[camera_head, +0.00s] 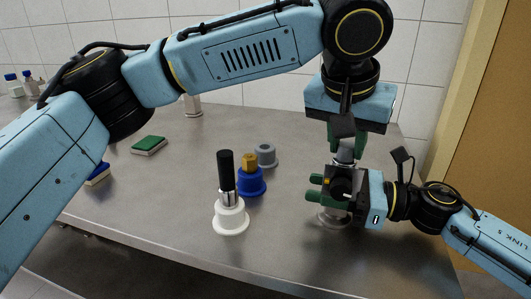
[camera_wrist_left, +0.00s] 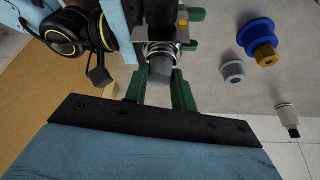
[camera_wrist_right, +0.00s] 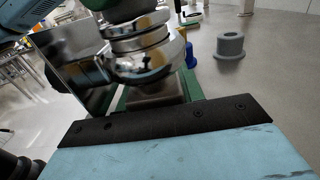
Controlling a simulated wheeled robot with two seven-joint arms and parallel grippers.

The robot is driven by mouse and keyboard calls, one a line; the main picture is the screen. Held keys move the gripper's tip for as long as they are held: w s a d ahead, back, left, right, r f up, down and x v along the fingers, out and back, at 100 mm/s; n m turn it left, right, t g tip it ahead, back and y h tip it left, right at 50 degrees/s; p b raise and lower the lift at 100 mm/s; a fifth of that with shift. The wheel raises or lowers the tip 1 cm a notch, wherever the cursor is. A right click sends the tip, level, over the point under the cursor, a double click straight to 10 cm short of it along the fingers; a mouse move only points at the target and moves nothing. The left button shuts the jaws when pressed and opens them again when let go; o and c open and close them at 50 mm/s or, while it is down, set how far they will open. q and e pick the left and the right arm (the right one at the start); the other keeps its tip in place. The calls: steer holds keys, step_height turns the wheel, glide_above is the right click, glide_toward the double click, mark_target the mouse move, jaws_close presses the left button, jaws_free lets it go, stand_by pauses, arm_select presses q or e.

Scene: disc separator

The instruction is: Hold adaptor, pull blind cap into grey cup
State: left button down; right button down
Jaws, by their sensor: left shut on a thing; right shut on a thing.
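The metal adaptor (camera_wrist_right: 140,45) stands upright between the green fingers of my right gripper (camera_head: 322,188), which is shut on it from the side. Its round base (camera_head: 331,218) shows on the table under that gripper. My left gripper (camera_head: 345,148) points straight down from above and is shut on the grey blind cap (camera_wrist_left: 161,69) at the adaptor's top. The cap meets a silver ring (camera_wrist_left: 160,48); whether they are joined I cannot tell. The grey cup (camera_head: 265,156) is on the table left of the grippers, empty-looking; it also shows in the left wrist view (camera_wrist_left: 232,73) and right wrist view (camera_wrist_right: 230,46).
A blue cup (camera_head: 251,184) holds a gold part (camera_head: 249,161). A white cup (camera_head: 231,219) holds a black-handled tool (camera_head: 226,170). A green-topped block (camera_head: 149,145) lies further left. The table is clear between the grey cup and my grippers.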

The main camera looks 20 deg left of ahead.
arm_select(q)
steer(key=shift+r, duration=3.35)
steer(key=w+a+f, duration=0.3)
steer(key=w+a, duration=0.4)
steer(key=a, duration=0.2)
steer(key=w+a+f, duration=0.3)
steer(key=w+a, duration=0.5)
steer(key=a, duration=0.1)
steer(key=shift+w+a, duration=0.15)
steer(key=shift+a, duration=0.05)
steer(key=shift+f, duration=0.1)
steer(key=shift+f, duration=2.75)
steer(key=shift+f, duration=1.1)
